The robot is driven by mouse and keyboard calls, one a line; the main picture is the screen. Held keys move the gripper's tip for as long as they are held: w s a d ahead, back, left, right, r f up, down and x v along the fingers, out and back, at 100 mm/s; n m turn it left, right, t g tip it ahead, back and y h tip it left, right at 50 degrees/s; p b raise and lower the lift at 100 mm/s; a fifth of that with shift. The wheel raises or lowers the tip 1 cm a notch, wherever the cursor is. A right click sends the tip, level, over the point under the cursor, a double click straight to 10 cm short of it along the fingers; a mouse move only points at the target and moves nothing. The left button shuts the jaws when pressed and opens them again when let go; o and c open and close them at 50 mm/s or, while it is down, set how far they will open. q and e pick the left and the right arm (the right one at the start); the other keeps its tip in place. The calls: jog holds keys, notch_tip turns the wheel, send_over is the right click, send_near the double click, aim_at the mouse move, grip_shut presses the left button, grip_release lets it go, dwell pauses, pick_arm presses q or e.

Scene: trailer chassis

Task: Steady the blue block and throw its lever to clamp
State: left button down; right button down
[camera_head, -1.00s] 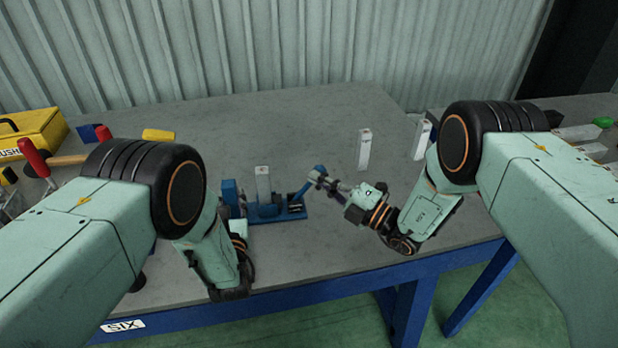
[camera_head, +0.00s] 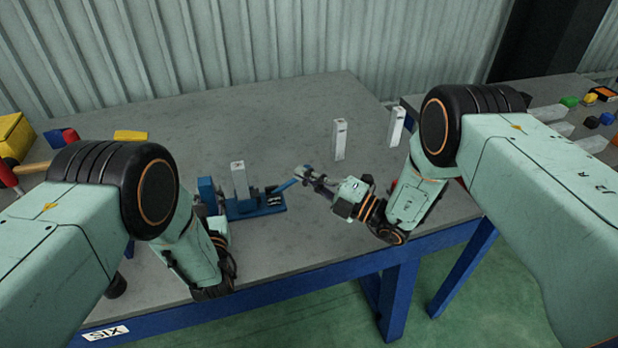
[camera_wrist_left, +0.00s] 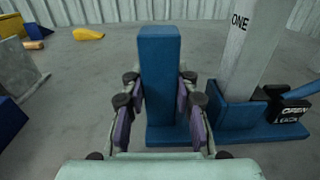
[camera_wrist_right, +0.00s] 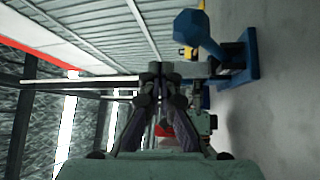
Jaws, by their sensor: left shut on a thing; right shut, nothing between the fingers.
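The blue block (camera_head: 262,206) sits on the grey bench, with a pale upright bar marked ONE (camera_wrist_left: 240,50) standing in it and a black part marked OPEN (camera_wrist_left: 292,110). My left gripper (camera_wrist_left: 160,100) is shut on the block's blue upright post (camera_wrist_left: 158,75), one finger on each side; in the head view my left wrist hides its fingers. The blue lever (camera_head: 285,185) slants up to the right from the block. My right gripper (camera_head: 308,175) is shut and empty at the lever's upper end. The lever's end (camera_wrist_right: 198,27) also shows in the right wrist view; contact is unclear.
Two pale upright bars (camera_head: 339,140) (camera_head: 397,126) stand behind my right gripper. A yellow piece (camera_head: 130,135) and a yellow box (camera_head: 14,137) lie at the left. A second bench with small coloured pieces (camera_head: 591,122) stands at the right. The bench's middle is clear.

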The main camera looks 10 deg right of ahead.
aim_at(292, 181)
jog(key=s+d+f, duration=0.1)
jog(key=s, duration=0.1)
jog(key=s+d+f, duration=0.1)
jog(key=s+f, duration=0.1)
jog(key=s, duration=0.1)
jog(key=s+d+f, duration=0.1)
jog(key=s+f, duration=0.1)
jog(key=shift+s+d+f, duration=0.1)
jog(key=shift+s+f, duration=0.05)
jog(key=shift+f, duration=0.1)
